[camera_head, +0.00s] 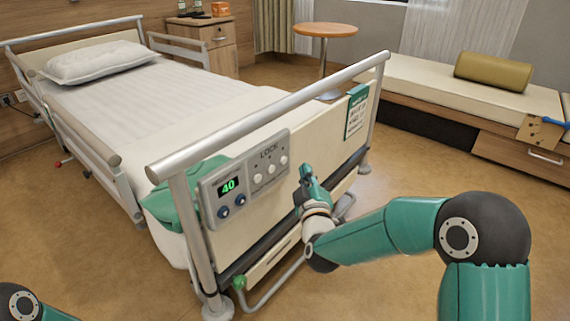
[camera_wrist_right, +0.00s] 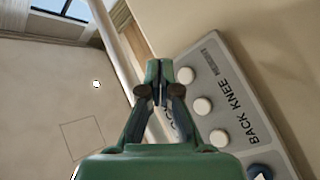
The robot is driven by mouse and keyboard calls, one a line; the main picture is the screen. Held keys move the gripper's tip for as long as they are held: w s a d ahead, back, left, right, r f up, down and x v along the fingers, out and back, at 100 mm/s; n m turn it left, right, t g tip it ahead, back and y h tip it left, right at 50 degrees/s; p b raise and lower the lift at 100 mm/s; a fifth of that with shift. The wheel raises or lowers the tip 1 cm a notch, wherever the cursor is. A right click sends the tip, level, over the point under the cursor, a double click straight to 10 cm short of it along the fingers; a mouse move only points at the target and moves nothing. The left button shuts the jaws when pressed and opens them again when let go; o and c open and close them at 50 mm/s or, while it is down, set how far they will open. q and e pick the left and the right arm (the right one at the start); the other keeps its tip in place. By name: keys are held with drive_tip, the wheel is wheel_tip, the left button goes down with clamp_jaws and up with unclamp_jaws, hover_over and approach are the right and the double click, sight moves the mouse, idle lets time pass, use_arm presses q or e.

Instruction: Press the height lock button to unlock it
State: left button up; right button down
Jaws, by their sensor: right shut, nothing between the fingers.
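The grey control panel (camera_head: 245,178) hangs on the bed's footboard. It has a green display reading 40, two blue knobs below it, and three white round buttons under the word LOCK. In the right wrist view the buttons run in a slanted row: upper (camera_wrist_right: 186,75), middle (camera_wrist_right: 203,106) and lower (camera_wrist_right: 219,138). BACK and KNEE are readable beside them; the small label by the upper button is not readable. My right gripper (camera_head: 305,170) is shut and empty, just right of the panel. Its fingertips (camera_wrist_right: 158,64) appear beside the upper button; contact cannot be told. My left gripper is out of view.
The footboard's rail (camera_head: 270,115) runs above the panel. A green cloth (camera_head: 180,195) hangs left of it, and a green-white card (camera_head: 356,110) sits to the right. A bench (camera_head: 440,90) stands at right.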

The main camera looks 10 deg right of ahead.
drive_tip(key=shift+s+d, duration=0.5)
drive_tip(key=shift+s, duration=0.2)
drive_tip(key=s+d+r+b, duration=0.1)
drive_tip(key=s+d+r, duration=0.1)
drive_tip(key=s+d, duration=0.3)
drive_tip(key=shift+s, duration=0.65)
